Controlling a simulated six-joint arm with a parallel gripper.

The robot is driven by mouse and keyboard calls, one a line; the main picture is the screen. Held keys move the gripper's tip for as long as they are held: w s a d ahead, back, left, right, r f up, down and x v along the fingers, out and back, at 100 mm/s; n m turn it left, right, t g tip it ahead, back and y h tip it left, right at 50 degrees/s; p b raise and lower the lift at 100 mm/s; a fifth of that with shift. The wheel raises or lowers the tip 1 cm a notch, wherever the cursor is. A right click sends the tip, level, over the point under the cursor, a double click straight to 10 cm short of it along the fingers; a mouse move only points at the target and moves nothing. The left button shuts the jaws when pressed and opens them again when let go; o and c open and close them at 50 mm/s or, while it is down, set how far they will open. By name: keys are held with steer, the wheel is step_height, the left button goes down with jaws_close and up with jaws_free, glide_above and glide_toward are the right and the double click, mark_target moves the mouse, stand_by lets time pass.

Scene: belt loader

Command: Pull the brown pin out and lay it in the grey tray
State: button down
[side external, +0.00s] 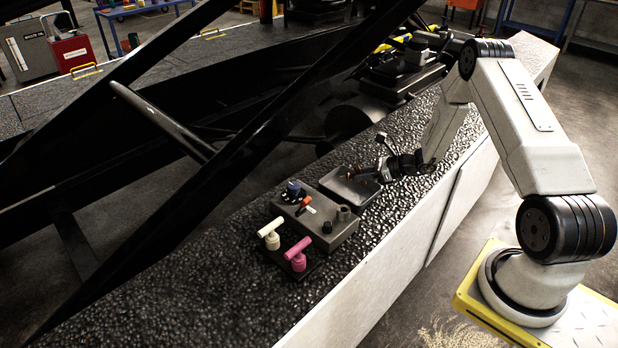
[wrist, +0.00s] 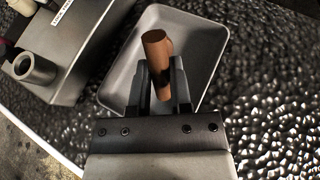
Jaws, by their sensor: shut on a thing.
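The brown pin (wrist: 155,45) is held between the two fingers of my gripper (wrist: 160,88). In the wrist view the pin stands out past the fingertips, over the grey tray (wrist: 203,45). In the side view the pin (side external: 352,172) is small and dark, at the tip of my gripper (side external: 378,168), above the grey tray (side external: 345,193). The tray looks empty where I see it. I cannot tell whether the pin touches the tray floor. Part of the pin is hidden by the fingers.
A grey block (side external: 325,228) stands left of the tray, with a blue knob (side external: 293,187), an orange-handled part (side external: 305,203) and an open socket (wrist: 37,68). White (side external: 270,237) and pink (side external: 298,255) T-handles stand in front of it. Dark beams cross behind the ledge.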

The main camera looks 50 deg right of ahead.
steer(key=shift+c, duration=2.3)
jaws_free()
steer(key=v, duration=0.7)
steer(key=shift+s+d, duration=0.15)
steer(key=shift+s, duration=0.2)
steer(key=shift+r, duration=0.15)
